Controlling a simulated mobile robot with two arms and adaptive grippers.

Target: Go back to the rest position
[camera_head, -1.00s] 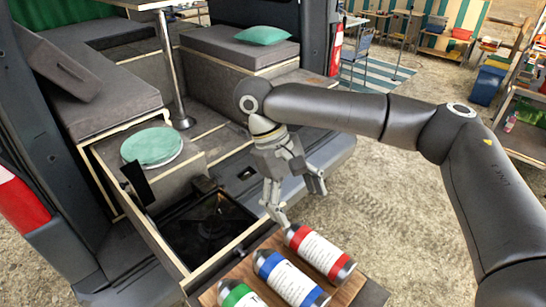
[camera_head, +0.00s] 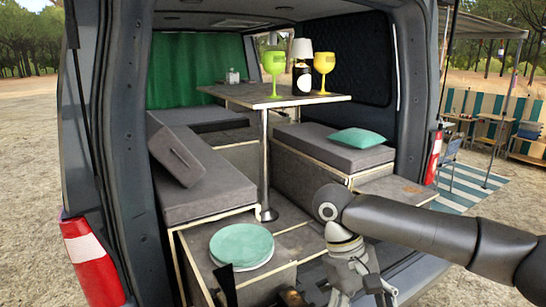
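My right arm comes in from the right edge and bends down at its dark wrist. My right gripper (camera_head: 363,293) hangs from it at the bottom edge, in front of the van's tailgate opening. Its two fingers stand apart with nothing seen between them; the tips are cut off by the frame.
Inside the van, a table (camera_head: 285,97) bears two goblets, a lamp-topped bottle and a small item. Green plates (camera_head: 242,247) sit on the front-left box. A teal cushion (camera_head: 357,138) lies on the right bench (camera_head: 325,148). The van's door frames flank the opening.

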